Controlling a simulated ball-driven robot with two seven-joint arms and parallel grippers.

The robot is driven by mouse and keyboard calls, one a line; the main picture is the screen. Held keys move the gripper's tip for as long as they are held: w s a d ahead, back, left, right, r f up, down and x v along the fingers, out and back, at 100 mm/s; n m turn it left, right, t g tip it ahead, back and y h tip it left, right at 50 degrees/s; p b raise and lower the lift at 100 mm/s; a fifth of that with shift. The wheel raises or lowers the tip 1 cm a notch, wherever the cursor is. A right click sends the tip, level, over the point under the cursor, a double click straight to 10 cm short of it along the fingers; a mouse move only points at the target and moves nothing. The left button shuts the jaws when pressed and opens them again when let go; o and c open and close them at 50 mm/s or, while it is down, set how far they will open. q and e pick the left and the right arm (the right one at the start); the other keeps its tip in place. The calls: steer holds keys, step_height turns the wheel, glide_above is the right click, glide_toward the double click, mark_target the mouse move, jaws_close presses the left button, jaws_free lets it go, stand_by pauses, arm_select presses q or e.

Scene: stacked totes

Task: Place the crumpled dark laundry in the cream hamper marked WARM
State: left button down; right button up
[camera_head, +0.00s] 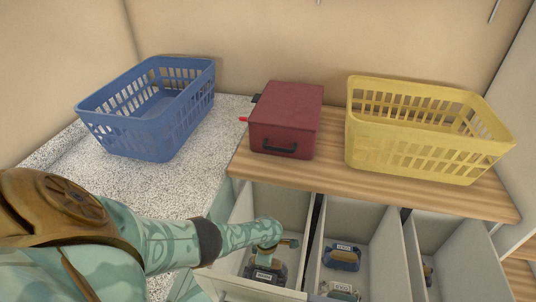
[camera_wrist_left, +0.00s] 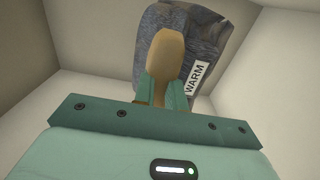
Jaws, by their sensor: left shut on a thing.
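The crumpled dark laundry (camera_head: 264,272), a dark grey bundle, is within the walls of the leftmost cream open-topped compartment (camera_head: 243,206). In the left wrist view the laundry (camera_wrist_left: 208,38) fills the upper middle, with a white tag reading WARM (camera_wrist_left: 195,78) against its right side. My left gripper (camera_head: 267,250) reaches down into this compartment and is shut on the laundry. In the left wrist view its fingers (camera_wrist_left: 166,60) cover part of the bundle. I cannot tell whether the bundle touches the compartment floor. My right gripper is not in view.
The middle compartment holds a blue tagged bundle (camera_head: 342,257) and a greenish tagged one (camera_head: 339,291). A right compartment (camera_head: 458,240) is partly seen. Behind stand a blue basket (camera_head: 150,135), a dark red box (camera_head: 286,112) and a yellow basket (camera_head: 425,155). Cream dividers stand close beside my left gripper.

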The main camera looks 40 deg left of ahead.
arm_select(q)
step_height(320, 180, down, 4)
steer(key=shift+r+b, duration=0.2)
steer(key=shift+b, duration=0.85)
steer(key=shift+w+r, duration=0.1)
steer(key=shift+r, duration=0.05)
steer(key=shift+f+b, duration=0.35)
steer(key=shift+f, duration=0.25)
steer(key=c, duration=1.5)
jaws_free()
steer(key=shift+o, duration=0.2)
step_height(320, 180, up, 13)
steer(key=p, duration=1.1)
steer(key=shift+r, duration=0.1)
